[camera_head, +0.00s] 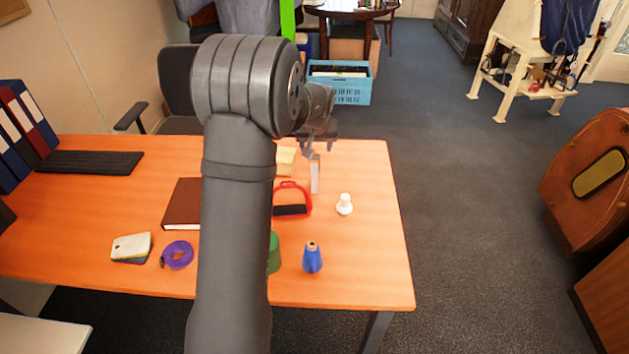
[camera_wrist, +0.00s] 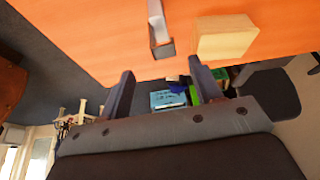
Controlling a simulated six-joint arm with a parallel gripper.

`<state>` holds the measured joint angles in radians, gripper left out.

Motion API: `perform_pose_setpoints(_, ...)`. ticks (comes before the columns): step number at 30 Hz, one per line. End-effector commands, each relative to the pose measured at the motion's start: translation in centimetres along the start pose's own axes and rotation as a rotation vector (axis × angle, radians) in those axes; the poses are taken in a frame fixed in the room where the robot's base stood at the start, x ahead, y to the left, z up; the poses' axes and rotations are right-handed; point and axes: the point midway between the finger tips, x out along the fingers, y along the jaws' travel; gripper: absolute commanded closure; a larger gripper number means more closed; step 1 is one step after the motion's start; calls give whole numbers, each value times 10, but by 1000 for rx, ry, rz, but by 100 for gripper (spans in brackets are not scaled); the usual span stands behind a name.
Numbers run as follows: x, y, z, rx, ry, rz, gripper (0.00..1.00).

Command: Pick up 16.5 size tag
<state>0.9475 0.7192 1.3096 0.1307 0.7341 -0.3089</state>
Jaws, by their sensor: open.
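A narrow pale grey piece (camera_head: 315,177) stands out on the orange table in the head view, just below my gripper (camera_head: 318,143). It also shows in the wrist view as a pale strip with a darker grey end (camera_wrist: 161,47). No number is readable on it, so I cannot tell for sure that it is the 16.5 size tag. In the wrist view my gripper's two fingers (camera_wrist: 160,70) are apart, with nothing between them. The grey piece lies beyond the fingertips. A yellow block (camera_wrist: 226,39) is beside it, partly hidden by my arm in the head view (camera_head: 286,157).
A red stirrup (camera_head: 293,188) with a dark tread, a white knobbed piece (camera_head: 344,205), a blue spool (camera_head: 312,259) and a partly hidden green object (camera_head: 273,254) are nearby. A brown book (camera_head: 181,207) and purple roll (camera_head: 178,254) lie left. The table's right strip is clear.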

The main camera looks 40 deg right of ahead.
Motion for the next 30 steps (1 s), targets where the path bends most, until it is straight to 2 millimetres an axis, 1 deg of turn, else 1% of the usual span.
perform_pose_setpoints(1, 10, 0, 1, 0, -3, -1, 41)
perform_pose_setpoints(3, 20, 0, 0, -1, -1, 0, 41)
perform_pose_setpoints(11, 37, -1, -1, -2, 0, 0, 41)
perform_pose_setpoints(18, 69, -5, -4, -2, -3, -1, 41)
perform_pose_setpoints(21, 79, -5, -5, -2, 0, 1, 41)
perform_pose_setpoints(24, 83, -5, -5, -2, 1, 1, 41)
perform_pose_setpoints(30, 83, -5, -5, -1, 1, 1, 41)
